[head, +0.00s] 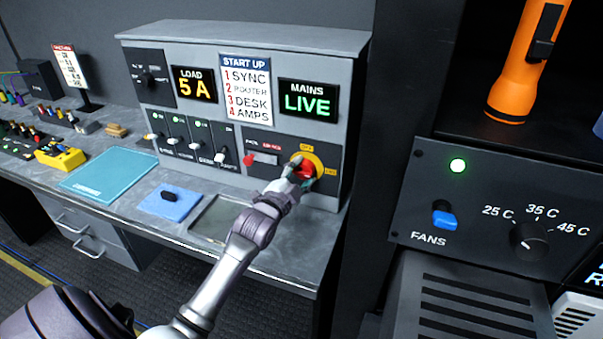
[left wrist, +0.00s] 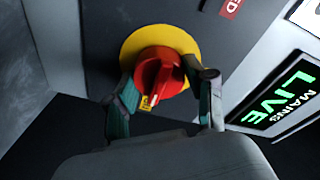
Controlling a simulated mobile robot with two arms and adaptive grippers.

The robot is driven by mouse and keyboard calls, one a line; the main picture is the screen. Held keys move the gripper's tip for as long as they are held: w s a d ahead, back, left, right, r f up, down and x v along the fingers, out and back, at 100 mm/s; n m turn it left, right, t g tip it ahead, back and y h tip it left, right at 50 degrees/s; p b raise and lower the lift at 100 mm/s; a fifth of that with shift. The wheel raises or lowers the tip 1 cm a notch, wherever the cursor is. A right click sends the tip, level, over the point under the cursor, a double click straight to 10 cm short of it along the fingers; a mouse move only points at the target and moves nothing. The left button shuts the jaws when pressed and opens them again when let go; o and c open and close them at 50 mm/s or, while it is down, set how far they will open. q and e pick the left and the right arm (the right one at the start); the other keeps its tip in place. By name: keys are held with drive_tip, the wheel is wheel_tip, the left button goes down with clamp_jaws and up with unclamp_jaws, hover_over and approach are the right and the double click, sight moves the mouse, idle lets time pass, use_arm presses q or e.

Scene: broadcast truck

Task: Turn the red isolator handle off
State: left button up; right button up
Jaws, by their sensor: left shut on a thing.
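The red isolator handle (left wrist: 158,77) sits on a round yellow plate (left wrist: 135,44) on the power panel. In the head view the handle (head: 305,168) is at the panel's lower right, partly covered by my gripper. My left gripper (head: 297,174) is at the handle, and in the left wrist view its two fingers (left wrist: 165,90) are on either side of it, shut on it. A white mark on the handle points toward a small yellow label at the plate's lower edge. The mains display (head: 307,100) reads LIVE in green. My right gripper is not in view.
The load display (head: 194,84) reads 5 A. A row of switches (head: 188,148) and another red switch (head: 262,159) are left of the handle. A fans panel (head: 490,215) stands close on the right, with an orange torch (head: 528,60) above it.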

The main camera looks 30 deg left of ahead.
use_arm(q)
drive_tip(key=n+p, duration=0.1)
drive_tip(key=n, duration=0.3)
drive_tip(key=n+t+p, duration=0.1)
drive_tip(key=n, duration=0.4)
drive_tip(key=shift+n+y, duration=0.4)
drive_tip(key=n+p, duration=0.1)
drive_tip(key=n, duration=0.4)
drive_tip(key=shift+f+y, duration=0.1)
drive_tip(key=shift+y, duration=0.2)
drive_tip(key=shift+n+y+p, duration=0.5)
drive_tip(key=shift+n+p, duration=0.15)
drive_tip(key=shift+n, duration=1.55)
drive_tip(key=o, duration=1.2)
drive_tip(key=shift+f, duration=0.1)
